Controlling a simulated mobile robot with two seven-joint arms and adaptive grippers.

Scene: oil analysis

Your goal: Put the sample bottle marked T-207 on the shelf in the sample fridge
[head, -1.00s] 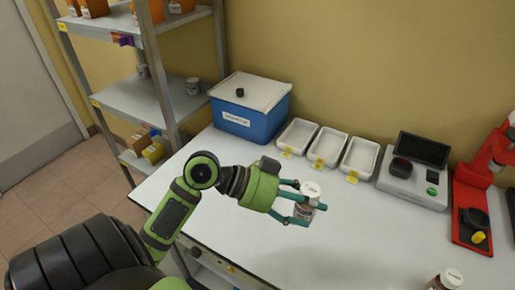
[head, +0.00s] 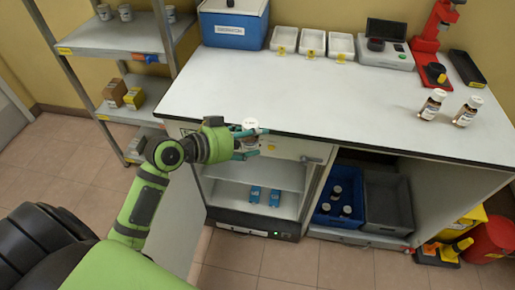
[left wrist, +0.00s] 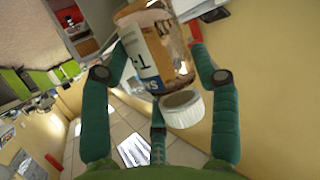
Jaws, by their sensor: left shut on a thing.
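My left gripper (head: 250,144) is shut on a brown sample bottle with a white cap (head: 250,124), held at the counter's front edge above the open fridge. In the left wrist view the bottle (left wrist: 155,50) sits between the teal fingers, tilted, with its white cap toward the palm. Its label is only partly visible and I cannot read T-207 on it. The sample fridge (head: 240,222) is under the counter with its front open. Its shelf (head: 260,172) is pale; two small blue items (head: 254,194) stand below it. My right gripper is not in view.
Two more brown bottles (head: 433,104) stand on the counter (head: 320,105) at right. White trays (head: 313,42), a blue box (head: 230,28) and an instrument (head: 385,55) line the back. A blue crate (head: 325,216) and grey crate (head: 388,205) sit right of the fridge. A shelf rack (head: 110,38) stands at left.

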